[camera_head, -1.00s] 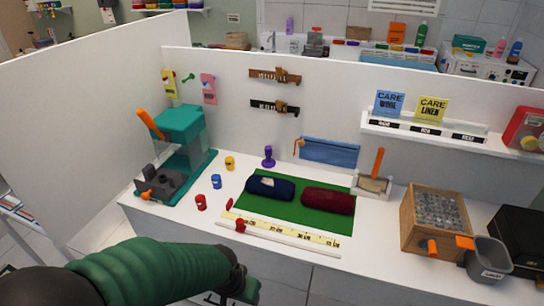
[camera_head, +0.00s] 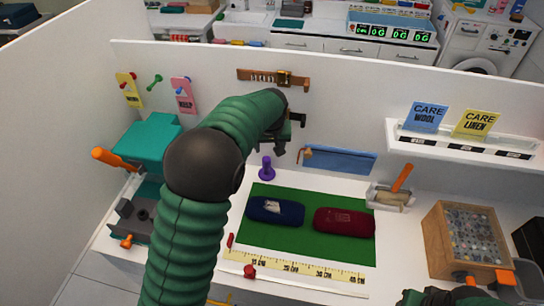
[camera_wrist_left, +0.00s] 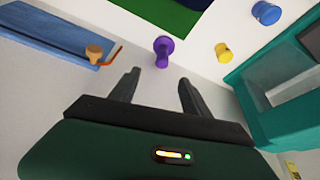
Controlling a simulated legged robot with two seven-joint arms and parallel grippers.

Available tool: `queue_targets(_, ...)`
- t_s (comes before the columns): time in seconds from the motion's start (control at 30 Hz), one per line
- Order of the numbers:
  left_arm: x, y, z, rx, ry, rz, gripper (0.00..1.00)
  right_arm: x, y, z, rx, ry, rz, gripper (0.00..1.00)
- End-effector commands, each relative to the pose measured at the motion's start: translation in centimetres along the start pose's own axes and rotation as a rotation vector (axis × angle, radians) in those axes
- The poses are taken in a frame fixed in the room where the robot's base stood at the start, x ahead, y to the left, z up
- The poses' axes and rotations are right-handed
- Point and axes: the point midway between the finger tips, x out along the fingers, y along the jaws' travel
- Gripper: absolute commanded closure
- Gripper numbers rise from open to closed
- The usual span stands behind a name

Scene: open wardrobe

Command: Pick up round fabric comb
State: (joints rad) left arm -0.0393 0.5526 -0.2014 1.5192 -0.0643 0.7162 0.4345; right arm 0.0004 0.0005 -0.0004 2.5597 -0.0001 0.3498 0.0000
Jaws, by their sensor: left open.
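I cannot tell for certain which item is the round fabric comb. A small purple knob-like tool (camera_head: 266,169) stands upright on the white counter behind the green mat; it also shows in the left wrist view (camera_wrist_left: 162,50). My left gripper (camera_head: 285,148) is open and empty near the back wall. In the left wrist view its two fingers (camera_wrist_left: 159,78) are apart, with the purple tool just beyond them and not between them. A dark green part of my right arm (camera_head: 450,297) shows at the lower right; its fingers cannot be made out.
A blue case (camera_head: 275,211) and a dark red case (camera_head: 344,222) lie on the green mat (camera_head: 300,241). A blue panel (camera_head: 343,161) with a round wooden piece is right of the purple tool. A teal press (camera_head: 147,142) stands left. A wooden box (camera_head: 438,235) is right.

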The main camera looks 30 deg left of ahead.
Motion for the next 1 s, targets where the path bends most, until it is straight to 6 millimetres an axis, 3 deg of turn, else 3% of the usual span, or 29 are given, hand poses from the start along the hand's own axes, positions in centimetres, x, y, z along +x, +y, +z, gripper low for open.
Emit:
queue_targets(0.17, 0.8, -0.1, -0.4, -0.010, 0.002, -0.006, 0.45, -0.3, 0.0, -0.1, -0.001, 0.000, 0.000, 0.64)
queue_targets(0.53, 10.1, -0.1, -0.6, -0.008, -0.002, -0.005, 0.45, -1.4, 0.0, -0.3, 0.000, 0.000, 0.000, 0.64)
queue_targets(0.77, 12.6, -0.4, -0.8, -0.010, 0.000, -0.002, 0.45, -2.1, 0.0, -0.5, -0.001, 0.000, 0.000, 0.64)
queue_targets(1.0, 16.6, -0.3, -1.2, -0.008, 0.000, -0.003, 0.45, -3.2, 0.0, -0.8, -0.001, 0.000, 0.000, 0.64)
